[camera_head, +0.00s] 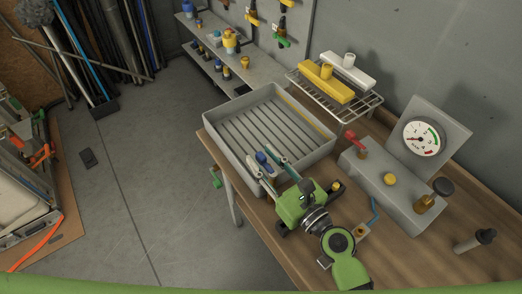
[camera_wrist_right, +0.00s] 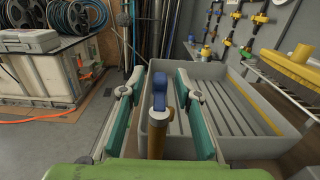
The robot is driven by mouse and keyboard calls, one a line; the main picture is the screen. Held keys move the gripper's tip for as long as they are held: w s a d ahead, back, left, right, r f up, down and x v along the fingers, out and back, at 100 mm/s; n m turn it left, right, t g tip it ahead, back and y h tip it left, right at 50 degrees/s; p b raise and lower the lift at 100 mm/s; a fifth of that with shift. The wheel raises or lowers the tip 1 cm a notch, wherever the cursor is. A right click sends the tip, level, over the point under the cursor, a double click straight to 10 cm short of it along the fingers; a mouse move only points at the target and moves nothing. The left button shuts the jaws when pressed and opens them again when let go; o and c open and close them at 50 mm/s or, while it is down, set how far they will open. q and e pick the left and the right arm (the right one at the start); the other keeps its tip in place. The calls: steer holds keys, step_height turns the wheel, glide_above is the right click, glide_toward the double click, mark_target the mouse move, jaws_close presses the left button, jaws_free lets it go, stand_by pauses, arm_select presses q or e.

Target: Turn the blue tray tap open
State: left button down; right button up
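The blue tap handle (camera_head: 262,158) is at the near side of the grey tray (camera_head: 226,108), and my right gripper partly covers it. In the right wrist view the blue handle (camera_wrist_right: 159,88) stands upright above a brass tap body (camera_wrist_right: 157,137). My right gripper (camera_head: 265,162) is open, with one finger on each side of the handle. In the right wrist view a gap shows between the handle and each finger of the gripper (camera_wrist_right: 160,95). My left gripper is not in view.
The tray sits on a wooden bench (camera_head: 450,258). A wire rack (camera_head: 361,105) with yellow and white parts stands behind it. A grey box (camera_head: 388,190) with a gauge (camera_head: 421,139) and a red-handled fitting (camera_head: 350,135) stands to the right. The floor left of the bench is mostly clear.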

steer(key=shift+w+a+r, duration=0.1)
steer(key=shift+w+a, duration=0.2)
steer(key=shift+w, duration=0.05)
steer(key=shift+w+a, duration=0.1)
steer(key=shift+w, duration=0.15)
steer(key=shift+s, duration=0.1)
jaws_close()
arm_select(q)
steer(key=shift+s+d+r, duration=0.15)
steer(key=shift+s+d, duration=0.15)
